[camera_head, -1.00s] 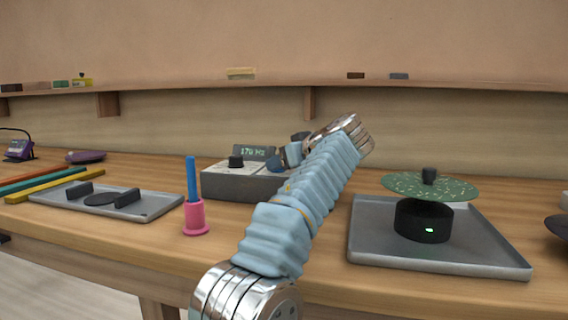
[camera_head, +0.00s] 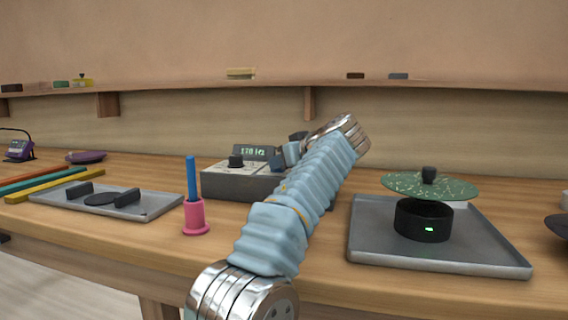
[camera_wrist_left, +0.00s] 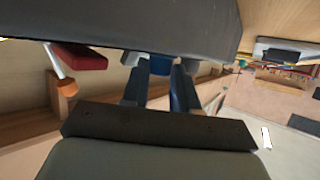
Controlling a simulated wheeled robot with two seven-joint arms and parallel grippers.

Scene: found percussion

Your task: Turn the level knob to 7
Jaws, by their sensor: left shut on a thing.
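A grey box (camera_head: 230,185) stands on the bench in the head view, with a lit display (camera_head: 252,152) that seems to read about 170 Hz. A black knob (camera_head: 235,161) on its left part is in plain view and apart from my gripper. My left gripper (camera_head: 278,163) is at the right part of the box, largely behind my own wrist. In the left wrist view its dark fingers (camera_wrist_left: 159,88) are shut on a small blue piece (camera_wrist_left: 160,66), which seems to be the level knob. Its pointer and scale are hidden. My right gripper is out of view.
A pink holder (camera_head: 195,218) with a blue stick stands front left of the box. A grey tray (camera_head: 160,203) lies further left. On the right, another tray (camera_head: 485,262) carries a black device under a green disc (camera_head: 405,184).

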